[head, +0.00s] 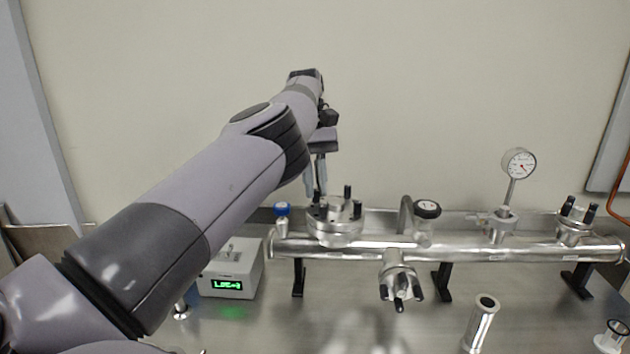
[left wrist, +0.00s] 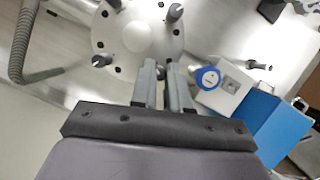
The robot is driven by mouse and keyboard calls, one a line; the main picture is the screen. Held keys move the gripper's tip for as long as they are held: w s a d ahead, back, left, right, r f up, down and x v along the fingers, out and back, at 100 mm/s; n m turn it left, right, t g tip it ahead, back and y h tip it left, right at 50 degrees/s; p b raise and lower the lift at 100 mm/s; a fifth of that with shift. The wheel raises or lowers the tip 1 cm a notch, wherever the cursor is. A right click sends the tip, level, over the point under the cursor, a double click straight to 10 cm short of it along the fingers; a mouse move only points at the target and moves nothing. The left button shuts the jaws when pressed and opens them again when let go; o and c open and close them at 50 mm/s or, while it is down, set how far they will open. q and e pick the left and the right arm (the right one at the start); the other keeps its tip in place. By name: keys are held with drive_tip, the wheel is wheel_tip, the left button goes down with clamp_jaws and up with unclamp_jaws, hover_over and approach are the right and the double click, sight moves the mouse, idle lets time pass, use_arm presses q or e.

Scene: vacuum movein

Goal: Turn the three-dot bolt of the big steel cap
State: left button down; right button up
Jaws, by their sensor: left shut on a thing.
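The big steel cap (head: 335,226) sits on the left part of the pipe, with dark upright bolts around its rim. In the left wrist view the cap (left wrist: 137,38) is a pale round disc at the top. My left gripper (head: 316,190) reaches down from above at the cap's left back edge. In the left wrist view its fingers (left wrist: 160,72) are shut on a bolt at the cap's rim; the bolt is mostly hidden between them. Other bolts (left wrist: 175,12) stand free. Dot marks are too small to read, so I cannot tell which bolt is held. My right gripper is not in view.
A blue-topped valve (head: 282,210) stands just left of the cap, above a box with a green display (head: 232,270). A black-topped fitting (head: 427,210) and a dial gauge (head: 519,163) stand to the right. A smaller bolted flange (head: 398,276) projects forward.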

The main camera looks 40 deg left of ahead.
use_arm(q)
drive_tip(key=c, duration=1.1)
unclamp_jaws()
